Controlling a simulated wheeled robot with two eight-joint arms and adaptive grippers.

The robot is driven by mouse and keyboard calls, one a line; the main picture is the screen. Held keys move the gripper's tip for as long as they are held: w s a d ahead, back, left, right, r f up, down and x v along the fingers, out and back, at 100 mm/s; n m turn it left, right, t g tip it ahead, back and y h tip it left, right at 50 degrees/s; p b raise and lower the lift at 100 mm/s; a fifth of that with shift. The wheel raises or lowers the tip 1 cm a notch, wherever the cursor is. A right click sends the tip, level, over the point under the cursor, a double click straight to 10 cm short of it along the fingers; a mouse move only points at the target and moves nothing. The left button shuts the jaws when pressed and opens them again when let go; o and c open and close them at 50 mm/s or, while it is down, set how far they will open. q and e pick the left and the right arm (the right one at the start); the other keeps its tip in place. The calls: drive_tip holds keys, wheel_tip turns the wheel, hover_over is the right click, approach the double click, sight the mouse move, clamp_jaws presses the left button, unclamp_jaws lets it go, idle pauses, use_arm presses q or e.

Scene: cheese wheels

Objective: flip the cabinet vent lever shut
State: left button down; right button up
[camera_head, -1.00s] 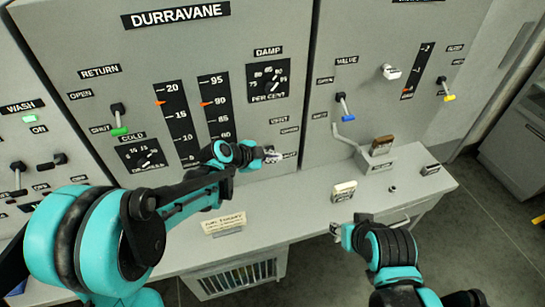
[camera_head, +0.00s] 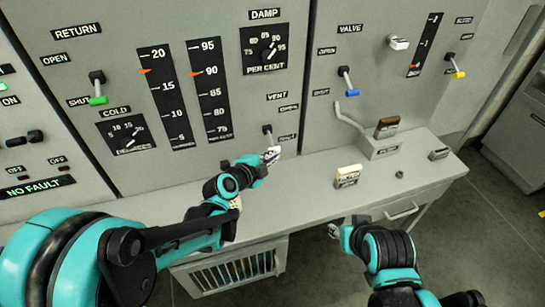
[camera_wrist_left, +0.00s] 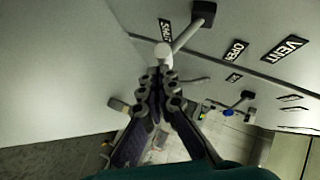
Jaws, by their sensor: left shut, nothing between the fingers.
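The vent lever (camera_head: 268,134) sits on the tall grey cabinet panel beside the VENT, OPEN and SHUT labels. It has a dark base, a thin stem and a white knob, and slopes down on the SHUT side. My left gripper (camera_head: 265,161) is shut and empty just below the knob. In the left wrist view the lever's stem (camera_wrist_left: 186,34) runs from its base to the white knob, near the SHUT label. The left fingertips (camera_wrist_left: 163,76) are together just under the knob; I cannot tell whether they touch. My right gripper (camera_head: 337,231) is low, in front of the counter, its jaws unclear.
A counter ledge (camera_head: 300,190) runs below the panel, with a cream block (camera_head: 348,175) and a brown-topped block (camera_head: 387,128) on it. Levers with a green handle (camera_head: 97,100), a blue handle (camera_head: 352,93) and a yellow handle (camera_head: 459,75) stick out nearby.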

use_arm(q)
drive_tip(key=shift+r, duration=0.2)
use_arm(e)
drive_tip(key=shift+r, duration=0.15)
use_arm(q)
drive_tip(key=shift+r+p, duration=0.6)
drive_tip(key=shift+r, duration=0.05)
use_arm(e)
drive_tip(key=shift+r, duration=0.5)
